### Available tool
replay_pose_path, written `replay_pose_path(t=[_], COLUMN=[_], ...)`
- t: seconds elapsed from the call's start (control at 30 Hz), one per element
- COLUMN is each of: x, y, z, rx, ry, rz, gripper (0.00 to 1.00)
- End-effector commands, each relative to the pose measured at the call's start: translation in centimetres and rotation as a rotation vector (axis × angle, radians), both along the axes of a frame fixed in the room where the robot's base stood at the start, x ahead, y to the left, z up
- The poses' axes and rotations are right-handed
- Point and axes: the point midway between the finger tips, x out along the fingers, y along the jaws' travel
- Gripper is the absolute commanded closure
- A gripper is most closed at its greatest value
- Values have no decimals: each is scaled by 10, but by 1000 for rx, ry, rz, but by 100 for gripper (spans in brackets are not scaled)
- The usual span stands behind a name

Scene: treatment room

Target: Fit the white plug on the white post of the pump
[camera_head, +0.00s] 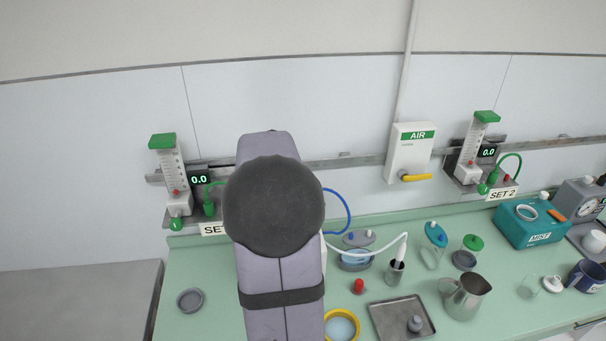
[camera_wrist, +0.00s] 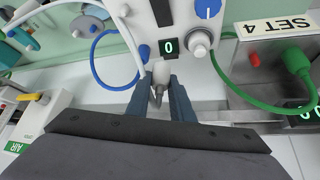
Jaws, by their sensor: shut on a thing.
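My gripper (camera_wrist: 160,88) is shut on the white plug (camera_wrist: 161,72), which shows between the blue-grey fingers in the wrist view. The pump (camera_wrist: 190,24) is a pale box with a lit 0 display, a white round post or knob (camera_wrist: 200,42) and a blue one (camera_wrist: 208,9). The plug is close to the pump's face, left of that white round part; I cannot tell whether they touch. A blue hose (camera_wrist: 97,62) ends at a dark connector (camera_wrist: 143,52) beside the plug. In the head view my arm hides the gripper and most of the pump.
In the head view, a white tube (camera_head: 365,251) runs to a metal cup (camera_head: 395,273). A tray (camera_head: 387,327) and jug (camera_head: 464,297) stand on the green counter (camera_head: 208,270).

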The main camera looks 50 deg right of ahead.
Motion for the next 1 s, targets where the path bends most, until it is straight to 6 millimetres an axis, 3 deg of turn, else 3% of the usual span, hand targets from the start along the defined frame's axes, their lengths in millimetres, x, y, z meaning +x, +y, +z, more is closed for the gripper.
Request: replay_pose_path(t=[0.3, 0.5, 0.73, 1.0], x=[-47, -71, -81, -82], y=[6, 4, 4, 4], z=[-20, -22, -19, -19], rx=[-1, -3, -2, -1], ry=[4, 2, 1, 0], rz=[-307, -593, -858, -936], gripper=[100, 100, 100, 100])
